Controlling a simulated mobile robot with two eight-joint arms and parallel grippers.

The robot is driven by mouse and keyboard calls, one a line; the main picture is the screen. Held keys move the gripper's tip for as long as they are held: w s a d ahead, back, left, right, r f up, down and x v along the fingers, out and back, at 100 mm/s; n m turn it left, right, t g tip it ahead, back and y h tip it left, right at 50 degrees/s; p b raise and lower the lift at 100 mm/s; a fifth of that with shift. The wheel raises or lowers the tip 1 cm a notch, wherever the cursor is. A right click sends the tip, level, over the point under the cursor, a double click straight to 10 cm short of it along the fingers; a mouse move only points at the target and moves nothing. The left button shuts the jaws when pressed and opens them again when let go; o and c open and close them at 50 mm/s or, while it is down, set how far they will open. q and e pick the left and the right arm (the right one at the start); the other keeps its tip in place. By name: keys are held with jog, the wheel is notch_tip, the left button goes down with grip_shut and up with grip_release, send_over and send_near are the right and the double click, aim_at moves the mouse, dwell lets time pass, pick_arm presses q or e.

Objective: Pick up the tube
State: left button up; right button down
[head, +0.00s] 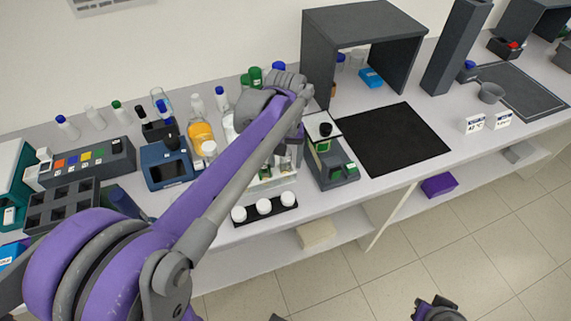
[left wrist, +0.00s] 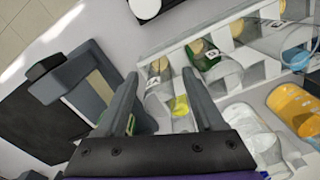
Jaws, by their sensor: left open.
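My left gripper (head: 289,155) reaches down over the bench at the tube rack (head: 262,183), and my arm hides much of it. In the left wrist view the gripper (left wrist: 160,82) is open, its two dark fingers apart. A clear tube (left wrist: 157,88) with a pale label and yellowish contents lies in line with the gap between them, in the translucent rack (left wrist: 176,50). I cannot tell whether the fingers touch it. A green-banded tube (left wrist: 208,62) stands beside it in the rack. Dark parts of my right gripper (head: 437,309) show at the bottom edge; its jaws are unclear.
A grey device (head: 332,165) stands close to the right of the rack. A black strip with three white-capped jars (head: 264,208) lies in front. An orange bottle (head: 200,135) and a blue instrument (head: 167,165) are left. The black mat (head: 395,138) is bare.

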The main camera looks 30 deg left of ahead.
pick_arm(q)
jog(key=shift+f, duration=0.15)
grip_shut()
dwell(0.4)
